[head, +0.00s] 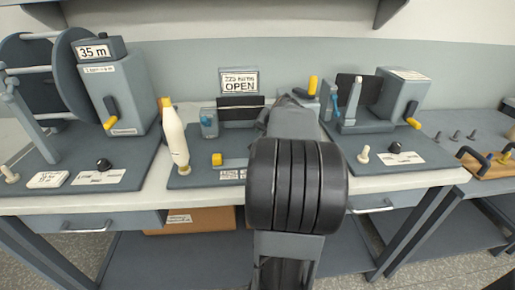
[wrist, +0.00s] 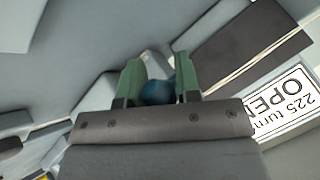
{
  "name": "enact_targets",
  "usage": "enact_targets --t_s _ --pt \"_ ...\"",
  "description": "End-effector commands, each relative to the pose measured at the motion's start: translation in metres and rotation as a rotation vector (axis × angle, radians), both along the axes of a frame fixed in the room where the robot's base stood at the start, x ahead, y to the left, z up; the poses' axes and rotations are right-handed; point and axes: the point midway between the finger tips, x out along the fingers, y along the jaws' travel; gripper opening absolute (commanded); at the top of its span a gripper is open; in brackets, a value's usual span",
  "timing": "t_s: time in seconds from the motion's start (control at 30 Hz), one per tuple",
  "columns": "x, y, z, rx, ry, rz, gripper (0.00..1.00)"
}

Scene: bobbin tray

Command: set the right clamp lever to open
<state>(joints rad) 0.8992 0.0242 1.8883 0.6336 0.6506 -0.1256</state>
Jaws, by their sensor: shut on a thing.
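My gripper (wrist: 157,82) is shut on a dark blue rounded knob (wrist: 158,93) in the wrist view, with one green finger on each side of it. The knob looks like a clamp lever's end; most of it is hidden by the fingers and gripper body, and I cannot tell the lever's angle. In the head view my arm covers the right part of the middle station and hides the gripper and the lever. A blue-topped clamp (head: 208,122) shows at the left of that station. A sign reading OPEN (head: 238,81) stands behind it; it also shows upside down in the wrist view (wrist: 283,103).
A reel machine with a 35 m display (head: 93,51) is at the left. Another machine (head: 398,95) with a yellow crank is at the right, close to my arm.

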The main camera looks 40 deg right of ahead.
Motion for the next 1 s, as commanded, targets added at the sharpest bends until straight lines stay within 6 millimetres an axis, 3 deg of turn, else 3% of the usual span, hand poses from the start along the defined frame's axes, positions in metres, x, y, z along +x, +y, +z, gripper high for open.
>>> enact_targets --t_s 0.03,0.1,1.0 --pt "-0.0009 -0.0005 -0.0148 -0.019 -0.023 -0.003 0.00" --pt "-0.0008 -0.0008 -0.0167 -0.042 -0.050 -0.003 0.00" --pt "0.0030 -0.0012 -0.0143 -0.158 -0.191 0.002 0.00"
